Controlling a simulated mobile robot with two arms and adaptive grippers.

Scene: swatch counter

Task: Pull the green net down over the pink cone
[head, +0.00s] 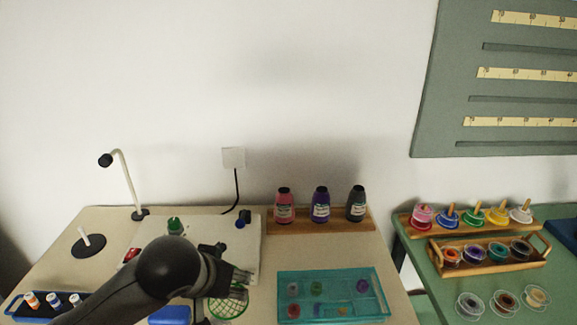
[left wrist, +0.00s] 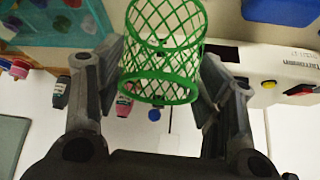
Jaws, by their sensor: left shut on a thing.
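My left gripper (head: 232,282) is shut on the green net (head: 228,304), an open mesh tube. The left wrist view shows the net (left wrist: 162,50) between the two fingers (left wrist: 160,88). The pink cone (head: 284,208), with a black top, stands upright at the left end of a wooden rack (head: 320,226) at the back of the table. In the left wrist view the pink cone (left wrist: 123,104) is partly hidden behind the net's rim and a finger. The net is apart from the cone, nearer the front. My right gripper is not in view.
A purple cone (head: 320,205) and a dark cone (head: 356,204) share the rack. A teal tray (head: 278,290) lies right of my gripper. A white machine with a green spool (head: 175,226) stands behind my arm, and a lamp (head: 123,165) stands at the left.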

